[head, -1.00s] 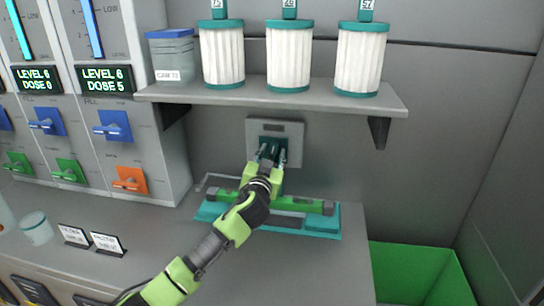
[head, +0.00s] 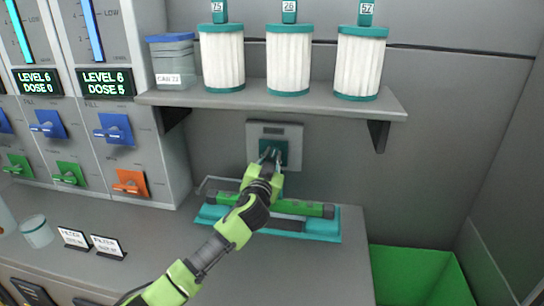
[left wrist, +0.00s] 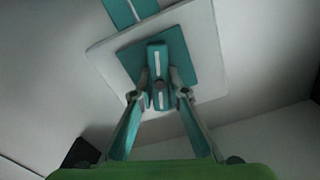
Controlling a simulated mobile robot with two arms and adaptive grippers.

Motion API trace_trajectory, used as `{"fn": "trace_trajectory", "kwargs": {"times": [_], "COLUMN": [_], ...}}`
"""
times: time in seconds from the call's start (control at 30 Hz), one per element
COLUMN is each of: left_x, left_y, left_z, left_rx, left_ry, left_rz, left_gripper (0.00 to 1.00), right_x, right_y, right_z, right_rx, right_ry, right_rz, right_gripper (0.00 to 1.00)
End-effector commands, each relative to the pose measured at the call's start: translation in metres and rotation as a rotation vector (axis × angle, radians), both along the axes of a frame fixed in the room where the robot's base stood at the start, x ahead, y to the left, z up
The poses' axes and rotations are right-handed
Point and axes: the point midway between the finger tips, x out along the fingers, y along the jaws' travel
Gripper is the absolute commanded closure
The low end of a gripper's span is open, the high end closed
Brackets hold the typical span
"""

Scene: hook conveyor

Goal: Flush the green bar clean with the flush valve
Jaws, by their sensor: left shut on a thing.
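The flush valve is a grey wall plate (head: 292,135) with a teal square and a teal handle, under the shelf. In the left wrist view its teal handle (left wrist: 158,58), with white stripes, stands between the fingers. My left gripper (head: 271,157) is shut on this handle; it also shows in the left wrist view (left wrist: 160,90). The green bar (head: 312,209) lies in a teal tray (head: 322,232) on the counter below the valve. My forearm and gripper cover part of the bar and tray. My right gripper is not in view.
A shelf (head: 220,96) above holds white filter cartridges (head: 288,58) and a lidded container (head: 172,66). Dispensers with blue, green and orange levers (head: 131,182) stand at the left. A green bin (head: 415,272) is at the lower right. The right counter front is clear.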

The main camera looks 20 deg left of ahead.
Motion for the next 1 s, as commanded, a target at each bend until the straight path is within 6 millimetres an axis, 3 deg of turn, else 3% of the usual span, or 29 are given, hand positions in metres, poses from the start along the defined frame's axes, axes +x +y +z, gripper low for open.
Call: {"fn": "trace_trajectory", "kwargs": {"times": [1.0], "left_x": [0.001], "left_y": [-0.004], "left_z": [-0.004], "left_rx": [0.882], "left_ry": [0.232], "left_rz": [0.0], "left_gripper": [1.0], "right_x": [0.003], "right_y": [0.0], "right_z": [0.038], "right_rx": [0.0], "right_ry": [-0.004], "right_rz": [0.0], "right_gripper": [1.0]}}
